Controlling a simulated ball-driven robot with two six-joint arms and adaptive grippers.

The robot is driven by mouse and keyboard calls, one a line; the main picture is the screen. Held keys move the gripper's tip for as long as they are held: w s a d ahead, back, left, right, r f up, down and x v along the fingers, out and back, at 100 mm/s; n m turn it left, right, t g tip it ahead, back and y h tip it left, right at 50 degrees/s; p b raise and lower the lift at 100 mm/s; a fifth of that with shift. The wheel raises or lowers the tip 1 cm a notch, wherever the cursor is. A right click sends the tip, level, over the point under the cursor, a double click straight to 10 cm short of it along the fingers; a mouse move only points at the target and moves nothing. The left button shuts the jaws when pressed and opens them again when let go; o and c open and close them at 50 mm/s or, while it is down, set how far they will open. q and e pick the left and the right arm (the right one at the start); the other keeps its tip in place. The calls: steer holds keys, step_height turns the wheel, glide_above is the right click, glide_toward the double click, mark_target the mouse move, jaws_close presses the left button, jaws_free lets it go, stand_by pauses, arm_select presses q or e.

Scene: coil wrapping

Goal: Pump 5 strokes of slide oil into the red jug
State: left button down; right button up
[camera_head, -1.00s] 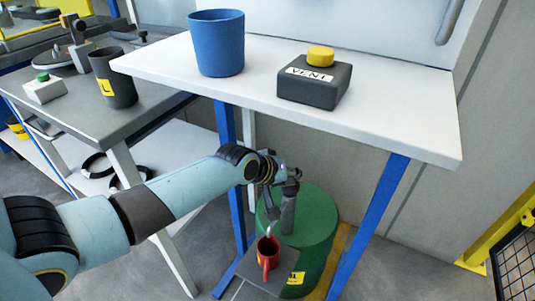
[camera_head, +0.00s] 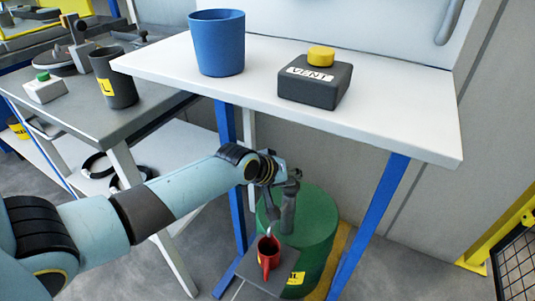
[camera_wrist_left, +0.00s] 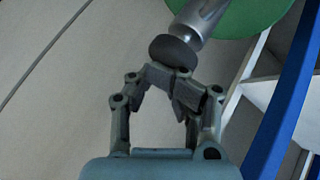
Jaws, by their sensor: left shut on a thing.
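The red jug (camera_head: 266,263) stands upright on a small grey plate in front of the green drum (camera_head: 316,222). A grey hand pump (camera_head: 288,212) rises from the drum top, and its spout ends just over the jug's mouth. My left gripper (camera_head: 284,178) is at the top of the pump, shut on its dark handle. In the left wrist view the fingers (camera_wrist_left: 172,78) close at the dark rounded handle knob (camera_wrist_left: 173,51), beside the grey metal pump tube (camera_wrist_left: 200,16). The jug's inside is too small to read. My right gripper is out of view.
A grey workbench (camera_head: 90,122) with a dark cup is at left.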

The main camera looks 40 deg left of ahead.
mark_target(284, 191)
arm_select(q)
steer(key=shift+s+f, duration=0.65)
steer(key=shift+f, duration=0.2)
steer(key=shift+s+f+b, duration=0.4)
steer(key=shift+f, duration=0.35)
steer(key=shift+s+f, duration=0.2)
steer(key=shift+s, duration=0.05)
step_height(284, 191, up, 6)
steer(key=p, duration=0.6)
steer(key=shift+r+p, duration=0.25)
steer(key=shift+p, duration=0.15)
steer(key=shift+w+a, duration=0.1)
steer(key=shift+w, duration=0.15)
stand_by(0.5)
